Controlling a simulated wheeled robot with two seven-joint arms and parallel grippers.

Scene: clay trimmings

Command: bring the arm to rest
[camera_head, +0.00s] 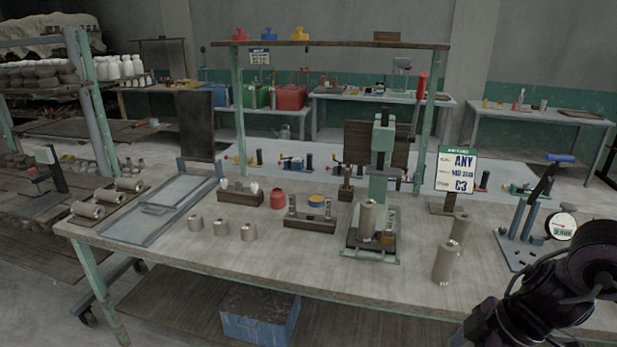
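My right arm, black and jointed, comes in at the lower right corner, over the right front part of the workbench (290,262). The dark end of the arm, where my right gripper (482,328) seems to be, is at the bottom edge of the head view. Its fingers cannot be made out, so I cannot tell whether it is open or shut. Nothing is clearly seen in it. My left arm and gripper are not in view.
Two clay cylinders (443,263) stand left of my arm. A green press (381,170) with a cylinder in it is further left. A blue lever stand (525,225) with a round dial (561,227) is close behind my arm. The bench's front middle is clear.

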